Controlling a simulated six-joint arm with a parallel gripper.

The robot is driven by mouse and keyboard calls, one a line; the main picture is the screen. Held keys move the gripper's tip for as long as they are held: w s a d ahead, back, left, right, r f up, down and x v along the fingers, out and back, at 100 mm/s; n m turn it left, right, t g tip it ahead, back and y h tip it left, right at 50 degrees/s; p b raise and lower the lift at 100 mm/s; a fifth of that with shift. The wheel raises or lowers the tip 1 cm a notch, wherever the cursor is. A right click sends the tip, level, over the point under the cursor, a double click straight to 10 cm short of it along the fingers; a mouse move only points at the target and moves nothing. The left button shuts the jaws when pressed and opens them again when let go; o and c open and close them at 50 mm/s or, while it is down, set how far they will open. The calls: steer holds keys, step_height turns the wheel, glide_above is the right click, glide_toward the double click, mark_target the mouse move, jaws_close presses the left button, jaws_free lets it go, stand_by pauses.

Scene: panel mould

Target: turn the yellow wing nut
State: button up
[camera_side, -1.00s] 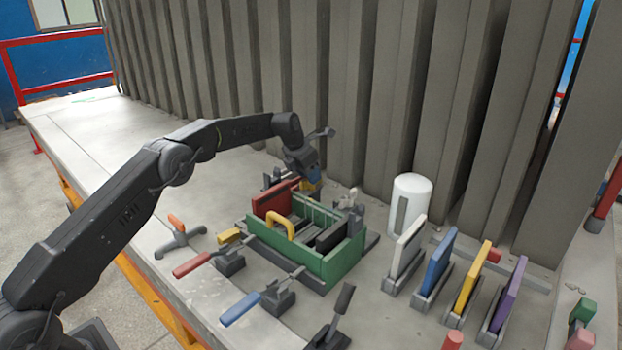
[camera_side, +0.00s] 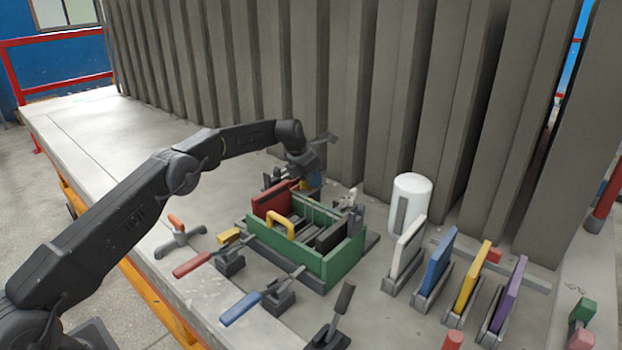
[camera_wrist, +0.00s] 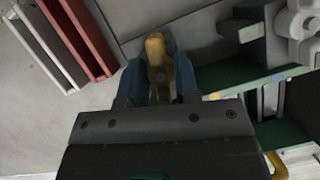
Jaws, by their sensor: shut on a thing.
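The yellow wing nut (camera_wrist: 156,55) is between the blue fingers of my gripper (camera_wrist: 158,78) in the wrist view. The fingers are shut on it from both sides, and one yellow wing sticks out past the fingertips. In the side view my gripper (camera_side: 311,184) is low behind the green mould box (camera_side: 345,258), by its far end. There the wing nut is mostly hidden by the gripper. The nut's exact angle is hard to read.
A red panel (camera_side: 272,199) and a yellow handle (camera_side: 281,223) are at the green box. Clamps with red (camera_side: 192,264) and blue (camera_side: 240,309) handles stand in front. A white cylinder (camera_side: 411,205) and racked panels stand right. The ribbed wall (camera_side: 340,90) rises close behind my gripper.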

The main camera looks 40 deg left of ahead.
steer(key=shift+m+h, duration=0.6)
steer(key=shift+m, duration=1)
steer(key=o, duration=0.7)
steer(key=shift+c, duration=0.2)
steer(key=v, duration=1.4)
steer(key=shift+w+g, duration=0.25)
steer(key=shift+g, duration=0.05)
